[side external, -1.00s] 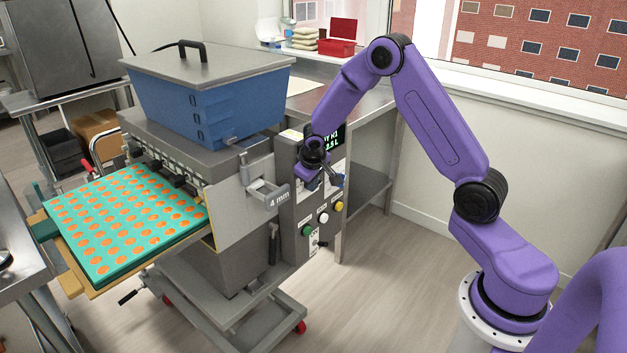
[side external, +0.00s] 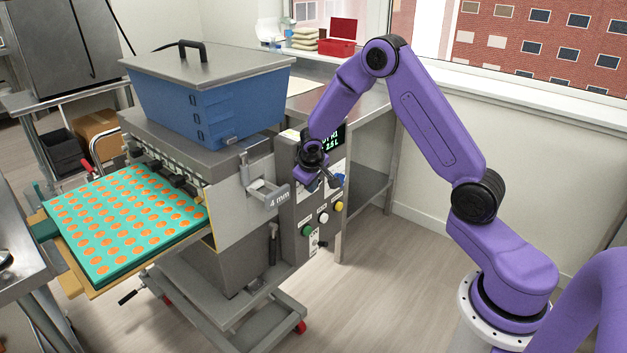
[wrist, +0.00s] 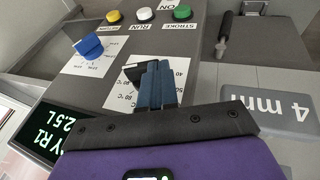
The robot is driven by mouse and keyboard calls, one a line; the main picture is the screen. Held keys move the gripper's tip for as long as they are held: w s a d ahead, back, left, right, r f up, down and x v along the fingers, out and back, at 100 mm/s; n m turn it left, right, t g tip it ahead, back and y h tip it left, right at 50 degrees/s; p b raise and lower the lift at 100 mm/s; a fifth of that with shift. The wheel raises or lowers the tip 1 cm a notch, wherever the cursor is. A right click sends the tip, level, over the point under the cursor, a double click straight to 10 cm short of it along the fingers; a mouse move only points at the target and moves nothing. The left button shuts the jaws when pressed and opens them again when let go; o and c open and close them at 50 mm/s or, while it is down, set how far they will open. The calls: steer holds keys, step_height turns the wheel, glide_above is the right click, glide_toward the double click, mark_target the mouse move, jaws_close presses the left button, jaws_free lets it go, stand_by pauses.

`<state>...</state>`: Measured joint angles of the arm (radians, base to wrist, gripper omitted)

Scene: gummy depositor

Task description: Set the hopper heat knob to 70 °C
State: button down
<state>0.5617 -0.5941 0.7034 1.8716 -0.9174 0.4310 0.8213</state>
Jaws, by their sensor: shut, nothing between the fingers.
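In the wrist view, a dark knob (wrist: 132,72) sits on a white scale plate (wrist: 128,99) with printed numbers and "80 °C". My gripper (wrist: 155,66) is shut, its two blue fingers together with nothing between them. The fingers cover part of the knob and its scale, so the pointer setting cannot be read. Whether the fingertips touch the knob cannot be told. In the side external view my gripper (side external: 322,184) is at the front of the grey control panel (side external: 290,218), hiding the heat knob there.
A blue knob (wrist: 88,46) on its own white plate is nearby. Push buttons, including a yellow one (wrist: 145,15) and a green one (wrist: 182,12), line the panel. A display (wrist: 58,130) and a "4 mm" plate (wrist: 270,112) flank my gripper. The blue hopper (side external: 205,105) stands above.

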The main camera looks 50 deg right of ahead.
steer(key=shift+a+f, duration=0.15)
steer(key=shift+f, duration=0.05)
steer(key=shift+a+f, duration=0.15)
steer(key=shift+f, duration=0.5)
steer(key=shift+a+f, duration=0.15)
steer(key=shift+f, duration=0.45)
steer(key=shift+r, duration=0.15)
stand_by(1.1)
